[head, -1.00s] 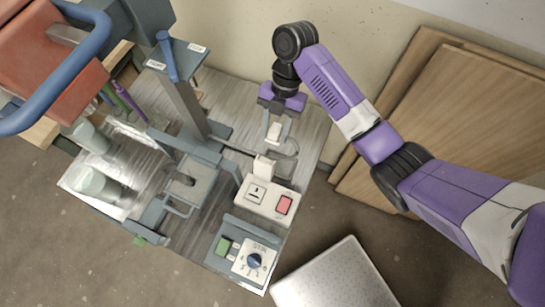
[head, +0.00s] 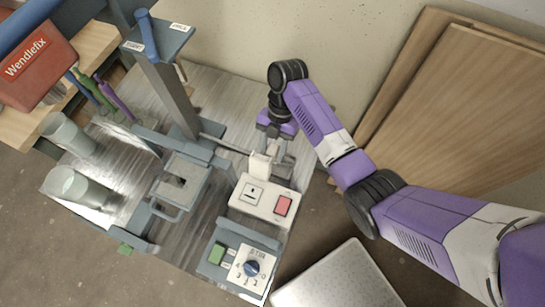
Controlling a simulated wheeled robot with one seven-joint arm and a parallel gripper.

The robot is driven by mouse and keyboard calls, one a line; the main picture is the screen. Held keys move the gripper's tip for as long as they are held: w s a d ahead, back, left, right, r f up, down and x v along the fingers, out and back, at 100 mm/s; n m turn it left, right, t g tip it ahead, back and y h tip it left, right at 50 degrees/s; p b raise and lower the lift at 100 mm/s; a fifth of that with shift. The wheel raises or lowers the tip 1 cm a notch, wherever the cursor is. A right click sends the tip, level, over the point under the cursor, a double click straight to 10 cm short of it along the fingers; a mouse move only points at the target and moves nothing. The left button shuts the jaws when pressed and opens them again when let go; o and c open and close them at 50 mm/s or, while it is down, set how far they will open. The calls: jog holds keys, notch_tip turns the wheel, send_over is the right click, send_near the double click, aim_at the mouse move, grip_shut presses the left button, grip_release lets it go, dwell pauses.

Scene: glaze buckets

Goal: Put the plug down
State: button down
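My gripper (head: 277,154), on the purple wrist, points down low over the metal tabletop (head: 225,115), just behind the white switch box (head: 262,198). Its grey fingers are close to the tabletop. A pale upright block (head: 260,165) stands at the back edge of the switch box, just left of the fingers. I cannot make out whether the plug is this block, overlaps it, or is hidden at the fingers. Whether the fingers are shut on anything is too small to tell.
The switch box carries a red switch (head: 283,205). A dial box (head: 250,266) and green button (head: 216,252) are in front. A grey stand (head: 178,100) and glass beakers (head: 78,187) are left. Wooden boards (head: 455,110) lean on the right; a pale slab (head: 340,280) lies below.

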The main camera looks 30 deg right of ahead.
aim_at(273, 157)
jog(key=shift+f, duration=2.05)
jog(key=shift+f, duration=0.2)
jog(key=c, duration=1.1)
grip_release()
jog(key=shift+r, duration=0.1)
jog(key=p+v, duration=0.2)
jog(key=v, duration=1)
jog(key=shift+r, duration=0.2)
